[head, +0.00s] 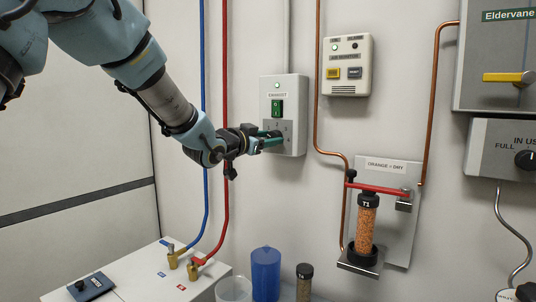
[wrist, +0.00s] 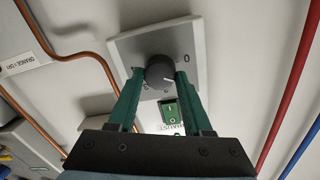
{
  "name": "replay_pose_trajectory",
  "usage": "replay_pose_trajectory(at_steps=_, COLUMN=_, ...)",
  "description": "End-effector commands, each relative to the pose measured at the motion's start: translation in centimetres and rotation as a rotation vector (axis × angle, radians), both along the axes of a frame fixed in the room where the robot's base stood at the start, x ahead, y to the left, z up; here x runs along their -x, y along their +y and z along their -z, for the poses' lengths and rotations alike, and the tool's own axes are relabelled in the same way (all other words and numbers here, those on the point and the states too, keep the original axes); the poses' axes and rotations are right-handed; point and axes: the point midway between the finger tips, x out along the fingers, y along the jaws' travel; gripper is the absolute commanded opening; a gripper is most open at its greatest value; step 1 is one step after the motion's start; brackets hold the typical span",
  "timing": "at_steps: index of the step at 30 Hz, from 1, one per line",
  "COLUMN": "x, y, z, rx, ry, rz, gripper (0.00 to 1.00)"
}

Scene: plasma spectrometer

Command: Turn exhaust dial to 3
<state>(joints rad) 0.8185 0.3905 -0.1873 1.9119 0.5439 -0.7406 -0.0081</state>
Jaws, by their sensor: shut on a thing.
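The exhaust panel (head: 298,112) is a pale wall plate with a lit green indicator, a green rocker switch (head: 277,109) and a dial below it. My gripper (head: 272,140) reaches it from the left and covers the dial in the head view. In the wrist view, the dark round exhaust dial (wrist: 160,70) sits between the green fingers of my gripper (wrist: 160,76), which are shut on it. The wrist view is turned over, with the switch (wrist: 170,112) below the dial. A pale pointer mark shows on the dial, towards the right; the number it meets is unclear.
An air monitor box (head: 347,66) hangs right of the panel. An orange-filled column (head: 367,222) stands on a bracket below it. Copper pipes (head: 319,100) run beside the panel. Red (head: 225,60) and blue (head: 203,60) pipes pass near my arm. A blue cup (head: 265,275) stands below.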

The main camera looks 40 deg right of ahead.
Motion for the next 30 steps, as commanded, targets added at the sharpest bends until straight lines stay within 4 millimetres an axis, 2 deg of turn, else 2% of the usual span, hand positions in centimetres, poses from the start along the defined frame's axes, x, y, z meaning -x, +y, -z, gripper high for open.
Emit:
replay_pose_trajectory(at_steps=1, x=0.15, y=-0.04, z=0.63, rx=-0.007, ry=-0.045, rz=0.002, gripper=0.00)
replay_pose_trajectory(at_steps=30, x=0.11, y=0.00, z=0.33, rx=-0.241, ry=-0.934, rz=-0.004, gripper=0.00)
